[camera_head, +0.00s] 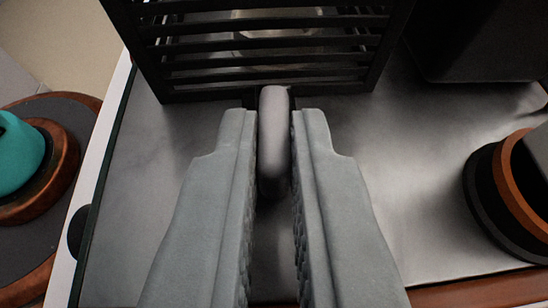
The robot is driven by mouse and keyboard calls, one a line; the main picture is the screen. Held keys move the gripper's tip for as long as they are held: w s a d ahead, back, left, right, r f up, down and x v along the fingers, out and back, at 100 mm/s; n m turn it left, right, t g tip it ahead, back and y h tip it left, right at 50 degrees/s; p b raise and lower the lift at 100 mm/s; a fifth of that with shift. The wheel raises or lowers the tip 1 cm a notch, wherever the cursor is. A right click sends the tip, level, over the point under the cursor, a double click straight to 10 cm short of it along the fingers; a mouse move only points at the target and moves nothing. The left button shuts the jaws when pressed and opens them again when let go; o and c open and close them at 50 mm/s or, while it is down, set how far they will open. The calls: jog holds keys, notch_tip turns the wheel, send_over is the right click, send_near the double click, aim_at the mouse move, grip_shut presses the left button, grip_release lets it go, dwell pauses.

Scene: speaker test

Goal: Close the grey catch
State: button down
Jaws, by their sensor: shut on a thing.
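The grey catch (274,142) is a rounded upright bar at the lower edge of a black slatted frame (265,75). It sits between the two grey fingers of my gripper (273,150). The fingers are shut on the catch, one on each side, near their tips. The lower end of the catch hangs between the fingers. How the catch joins the frame is hidden behind its top end.
A metal surface (420,150) lies below, clear around the fingers. A dark box (480,45) stands at upper right. A black and orange-brown round object (500,195) is at right. A teal object (18,155) sits on a brown round base at left.

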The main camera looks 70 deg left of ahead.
jog(key=shift+w+n+g, duration=0.1)
jog(key=shift+n+g, duration=0.4)
jog(key=shift+g, duration=0.1)
jog(key=c, duration=1.5)
grip_release()
jog(key=shift+y, duration=0.3)
jog(key=v, duration=0.7)
jog(key=shift+d+r, duration=0.15)
